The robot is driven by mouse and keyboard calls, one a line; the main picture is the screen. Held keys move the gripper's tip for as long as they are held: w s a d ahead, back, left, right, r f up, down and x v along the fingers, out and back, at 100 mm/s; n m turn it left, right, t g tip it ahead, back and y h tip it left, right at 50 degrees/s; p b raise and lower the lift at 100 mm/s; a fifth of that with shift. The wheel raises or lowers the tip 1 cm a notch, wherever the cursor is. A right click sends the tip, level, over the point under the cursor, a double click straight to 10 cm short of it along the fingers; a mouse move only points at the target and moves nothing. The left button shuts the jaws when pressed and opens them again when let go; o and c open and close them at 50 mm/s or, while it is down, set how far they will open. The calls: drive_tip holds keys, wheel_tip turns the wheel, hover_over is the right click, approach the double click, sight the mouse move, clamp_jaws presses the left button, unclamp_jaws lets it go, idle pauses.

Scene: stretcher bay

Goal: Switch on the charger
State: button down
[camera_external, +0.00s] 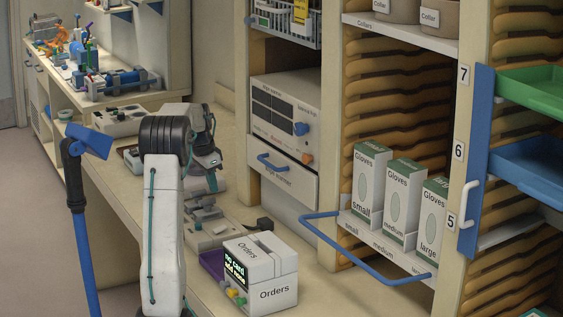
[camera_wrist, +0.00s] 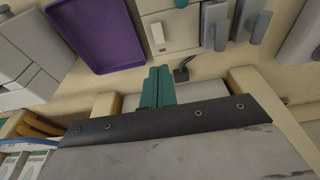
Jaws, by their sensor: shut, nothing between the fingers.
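The charger, as I take it, is a cream box on the bench with grey handset-like pieces (camera_external: 205,213); its base (camera_external: 203,241) shows below them in the external view. In the wrist view the charger's cream top (camera_wrist: 176,30) is at the upper middle, with a white rocker switch (camera_wrist: 157,34) on it and grey pieces to its right. I cannot tell which way the switch is set. My gripper (camera_wrist: 158,72) has its teal fingers shut and empty, pointing toward the charger, just below the switch in that picture.
A purple tray (camera_wrist: 98,38) lies left of the charger in the wrist view. The white Orders box (camera_external: 273,291) stands nearby. A black plug-like piece (camera_external: 265,225) sits beside the charger. A blue rail (camera_external: 340,248) juts from the glove shelf. A blue-handled stick (camera_external: 84,245) stands left.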

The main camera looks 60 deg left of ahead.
sight(219, 229)
drive_tip(key=x, duration=1.2)
drive_tip(key=shift+f, duration=0.1)
drive_tip(key=shift+w+f+g, duration=0.25)
drive_tip(key=shift+f+g, duration=0.05)
drive_tip(key=shift+g, duration=0.1)
drive_tip(key=shift+f, duration=0.1)
drive_tip(key=shift+d, duration=0.1)
drive_tip(key=shift+s, duration=0.1)
drive_tip(key=shift+s+f, duration=0.1)
drive_tip(key=shift+s, duration=0.75)
